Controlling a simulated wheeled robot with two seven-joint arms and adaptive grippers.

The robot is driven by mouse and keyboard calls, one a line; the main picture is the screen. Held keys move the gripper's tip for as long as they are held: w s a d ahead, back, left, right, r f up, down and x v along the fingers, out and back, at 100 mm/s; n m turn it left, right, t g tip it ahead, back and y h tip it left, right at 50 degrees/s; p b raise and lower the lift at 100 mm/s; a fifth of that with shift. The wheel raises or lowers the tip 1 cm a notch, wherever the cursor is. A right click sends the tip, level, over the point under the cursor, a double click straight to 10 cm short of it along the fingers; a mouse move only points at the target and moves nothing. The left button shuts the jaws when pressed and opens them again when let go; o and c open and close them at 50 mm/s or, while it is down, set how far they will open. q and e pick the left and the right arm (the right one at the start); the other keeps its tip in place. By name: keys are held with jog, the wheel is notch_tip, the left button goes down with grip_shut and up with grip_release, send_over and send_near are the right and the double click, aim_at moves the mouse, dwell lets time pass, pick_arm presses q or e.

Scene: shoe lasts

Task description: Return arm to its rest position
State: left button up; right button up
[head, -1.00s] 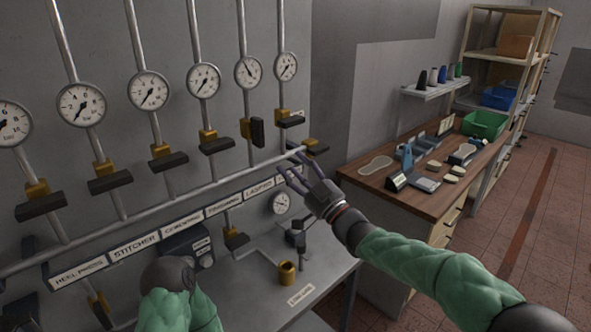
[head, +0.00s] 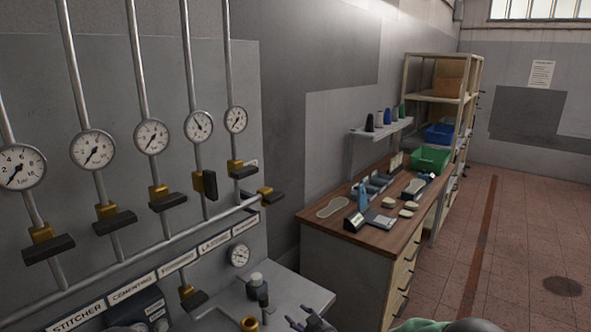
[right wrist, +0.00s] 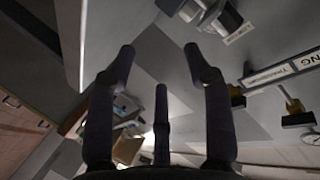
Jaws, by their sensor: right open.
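My right gripper (head: 310,314) shows at the bottom edge of the head view, low in front of the small grey bench. Its fingers are spread and hold nothing. In the right wrist view the open fingers (right wrist: 160,75) have only empty space between them. Part of my green-sleeved right arm shows at the bottom right of the head view. My left gripper is not in the head view.
A small grey bench (head: 285,290) carries a brass cup (head: 250,324). A wooden workbench (head: 395,236) stands right. The tiled floor (head: 510,240) looks clear.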

jog(key=s+d+f+m+g+h, duration=0.2)
jog(key=s+d+f+g, duration=0.15)
jog(key=s+f, duration=0.5)
jog(key=s+d+f+m+g+h, duration=0.15)
jog(key=s+d+f, duration=0.35)
jog(key=f, duration=0.7)
jog(key=s+f+g, duration=0.3)
jog(key=s, duration=0.9)
jog(key=s+f+m+g, duration=0.1)
jog(key=s+f+g, duration=0.3)
jog(key=s, duration=0.7)
jog(key=shift+s+f, duration=0.2)
jog(key=shift+s, duration=0.2)
jog(key=shift+d, duration=0.1)
